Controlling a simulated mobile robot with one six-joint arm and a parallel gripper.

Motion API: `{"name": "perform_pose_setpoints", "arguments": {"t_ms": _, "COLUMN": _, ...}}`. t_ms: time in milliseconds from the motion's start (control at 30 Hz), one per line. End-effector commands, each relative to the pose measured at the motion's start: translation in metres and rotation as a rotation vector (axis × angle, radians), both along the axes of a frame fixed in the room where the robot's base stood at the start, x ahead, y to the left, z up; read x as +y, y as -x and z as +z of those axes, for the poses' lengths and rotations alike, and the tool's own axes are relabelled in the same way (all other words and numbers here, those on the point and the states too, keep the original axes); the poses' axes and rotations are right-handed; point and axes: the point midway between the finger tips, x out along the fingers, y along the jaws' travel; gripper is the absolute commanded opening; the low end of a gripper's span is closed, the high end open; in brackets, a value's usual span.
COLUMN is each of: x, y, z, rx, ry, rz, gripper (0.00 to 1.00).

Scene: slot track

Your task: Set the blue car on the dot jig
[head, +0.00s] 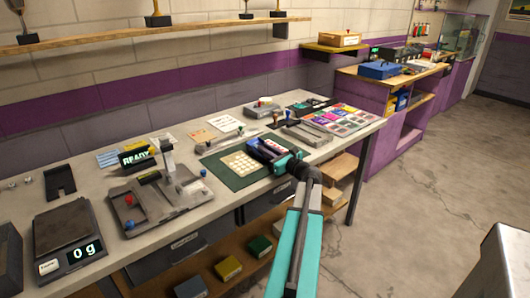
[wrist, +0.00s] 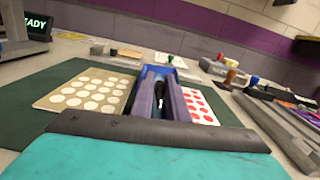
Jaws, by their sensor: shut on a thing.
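My gripper (wrist: 160,98) reaches low over the green mat (head: 213,158), its two fingers shut on the blue car (wrist: 157,70). Only part of the car shows: blue body beyond the fingertips and a black part between them. In the head view, dark blue shows at my gripper (head: 270,151), but car and fingers are hard to tell apart there. A card of white dots (wrist: 90,90) lies left of the fingers and a card of red dots (wrist: 200,106) lies right. I cannot tell which piece is the dot jig; it may be partly hidden by my gripper.
A grey fixture (head: 128,214) with a post stands on the bench to the left, near a READY display (head: 137,157) and a scale (head: 62,232) reading 0 g. Grey rails (head: 306,136) and a coloured card sheet (head: 348,118) lie to the right.

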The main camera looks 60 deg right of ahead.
Motion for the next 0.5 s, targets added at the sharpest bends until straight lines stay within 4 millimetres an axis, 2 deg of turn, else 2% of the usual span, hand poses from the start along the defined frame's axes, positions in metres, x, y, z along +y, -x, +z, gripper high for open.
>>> {"name": "perform_pose_setpoints", "arguments": {"t_ms": 267, "x": 0.0, "y": 0.0, "z": 0.01, "rx": -0.002, "ry": 0.002, "rz": 0.0, "gripper": 0.0}}
{"name": "perform_pose_setpoints", "arguments": {"t_ms": 500, "x": 0.0, "y": 0.0, "z": 0.031, "rx": -0.002, "ry": 0.004, "rz": 0.0, "gripper": 0.0}}
